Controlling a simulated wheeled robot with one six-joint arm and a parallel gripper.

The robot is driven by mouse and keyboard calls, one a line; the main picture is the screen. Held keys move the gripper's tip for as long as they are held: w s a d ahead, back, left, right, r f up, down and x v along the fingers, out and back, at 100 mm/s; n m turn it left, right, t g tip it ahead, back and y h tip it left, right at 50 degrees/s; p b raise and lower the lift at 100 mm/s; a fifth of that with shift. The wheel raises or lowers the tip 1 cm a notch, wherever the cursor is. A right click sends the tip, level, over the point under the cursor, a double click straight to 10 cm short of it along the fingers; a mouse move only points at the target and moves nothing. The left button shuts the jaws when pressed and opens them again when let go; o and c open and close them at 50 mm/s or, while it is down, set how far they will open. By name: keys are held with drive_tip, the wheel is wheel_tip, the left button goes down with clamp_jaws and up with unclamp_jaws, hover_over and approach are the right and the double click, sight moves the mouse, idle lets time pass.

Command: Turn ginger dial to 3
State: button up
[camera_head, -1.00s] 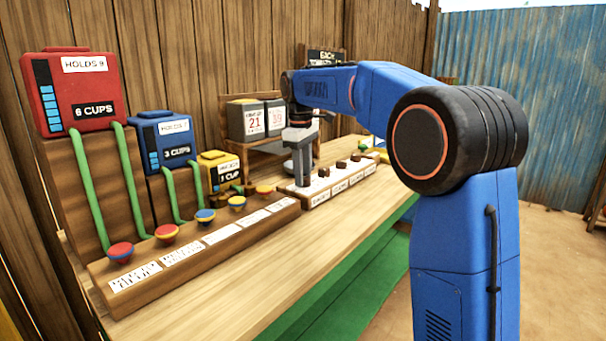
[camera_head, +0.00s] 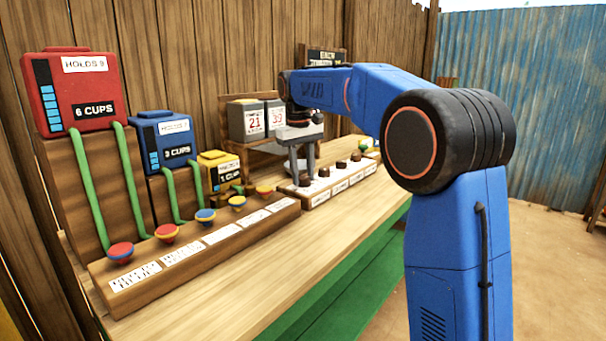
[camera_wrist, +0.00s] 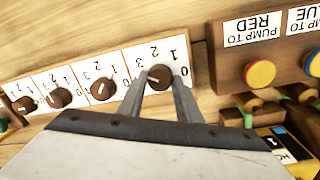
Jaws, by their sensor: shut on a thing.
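A row of brown dials on white number plates shows in the wrist view. My gripper (camera_wrist: 159,96) has its two fingers on either side of the rightmost dial (camera_wrist: 159,76), shut on it. The plate (camera_wrist: 176,49) around this dial shows 0, 1, 2 and 3. I cannot clearly read which number its pale mark faces. In the head view my gripper (camera_head: 304,178) is down at the near left end of the white dial panel (camera_head: 320,197). The names on the panel are too small to read, so I cannot tell which dial is ginger.
A wooden pump board (camera_head: 215,248) with several coloured buttons stands just left of the dial panel. Red (camera_head: 80,90), blue (camera_head: 163,140) and yellow (camera_head: 218,171) tanks stand behind it. A counter display (camera_head: 255,120) is behind my gripper. The counter's front strip is clear.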

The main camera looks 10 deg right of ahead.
drive_tip(key=shift+m, duration=1.1)
drive_tip(key=o, duration=1)
drive_tip(key=shift+o, duration=0.2)
wheel_tip(320, 180, up, 17)
drive_tip(key=a, duration=0.1)
drive_tip(key=shift+a+r, duration=0.15)
drive_tip(key=shift+a, duration=0.05)
drive_tip(key=shift+s, duration=0.1)
